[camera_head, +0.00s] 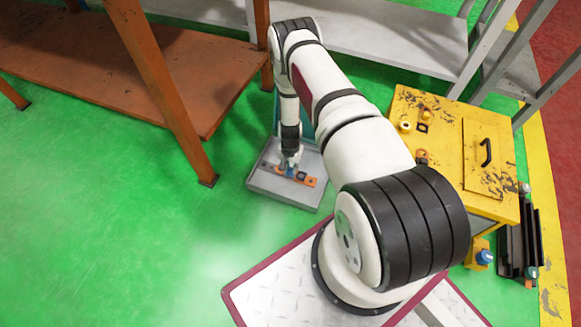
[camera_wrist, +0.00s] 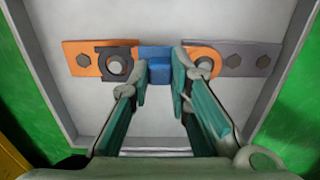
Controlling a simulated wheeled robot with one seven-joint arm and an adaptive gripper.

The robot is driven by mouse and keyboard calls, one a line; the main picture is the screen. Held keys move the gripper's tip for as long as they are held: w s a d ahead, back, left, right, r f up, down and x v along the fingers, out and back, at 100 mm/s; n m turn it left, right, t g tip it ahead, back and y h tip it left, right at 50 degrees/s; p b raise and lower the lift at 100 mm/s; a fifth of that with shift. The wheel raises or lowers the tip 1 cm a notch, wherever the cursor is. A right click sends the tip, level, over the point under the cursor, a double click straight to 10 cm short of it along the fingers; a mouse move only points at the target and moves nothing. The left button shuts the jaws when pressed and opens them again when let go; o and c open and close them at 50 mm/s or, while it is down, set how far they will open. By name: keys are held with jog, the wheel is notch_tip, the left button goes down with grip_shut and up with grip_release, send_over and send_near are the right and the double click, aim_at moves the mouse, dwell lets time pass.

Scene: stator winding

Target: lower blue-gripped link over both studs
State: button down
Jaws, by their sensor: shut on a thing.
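The link has a blue grip (camera_wrist: 159,55) in its middle, a dark notched left end (camera_wrist: 103,55) and an orange rounded right end (camera_wrist: 200,53). My gripper (camera_wrist: 160,74) is shut on the blue grip; its teal fingers stand on either side. The left stud (camera_wrist: 117,66) shows within the dark end, and the right stud (camera_wrist: 205,66) shows at the orange end, partly behind a finger. I cannot tell how far down the link sits on them. In the head view my gripper (camera_head: 289,165) points down at the blue grip (camera_head: 289,172).
An orange plate (camera_wrist: 74,52) lies left and a grey plate (camera_wrist: 237,52) right, both with hex bolts, in a shallow grey tray (camera_head: 265,185). A yellow cabinet (camera_head: 450,130) stands right of the tray, an orange-brown shelf (camera_head: 200,75) left. Green floor is clear at lower left.

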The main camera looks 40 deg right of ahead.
aim_at(290, 169)
jog(key=shift+f, duration=0.55)
dwell(1.1)
jog(key=c, duration=1.4)
grip_release()
jog(key=shift+r+p, duration=2.35)
jog(key=shift+r, duration=1.15)
